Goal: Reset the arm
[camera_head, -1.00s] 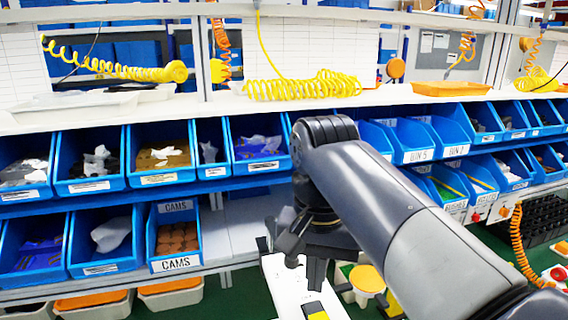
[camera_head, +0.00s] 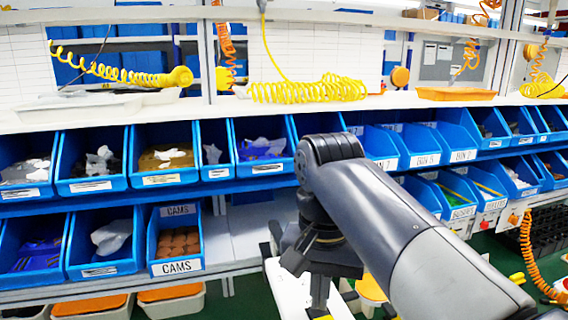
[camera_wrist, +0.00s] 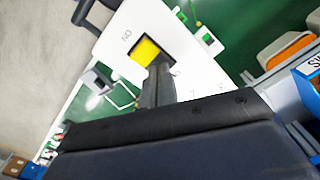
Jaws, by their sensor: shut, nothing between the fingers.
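My gripper (camera_head: 320,292) hangs at the end of my bent arm, over a white panel (camera_head: 288,290) at the bottom centre of the head view. In the wrist view the fingers of my gripper (camera_wrist: 158,82) are together with nothing between them, pointing at the white panel (camera_wrist: 205,75) near a yellow square (camera_wrist: 145,51). Whether they touch it I cannot tell. A small grey block (camera_wrist: 98,80) lies left of the fingers in the wrist view. No rotary switch can be clearly made out.
A rack of blue bins stands behind my arm, including one labelled CAMS (camera_head: 176,240). A shelf (camera_head: 240,108) with coiled yellow hoses (camera_head: 305,90) runs above. An orange hose (camera_head: 535,250) hangs at the right. Green floor (camera_head: 250,300) shows beside the panel.

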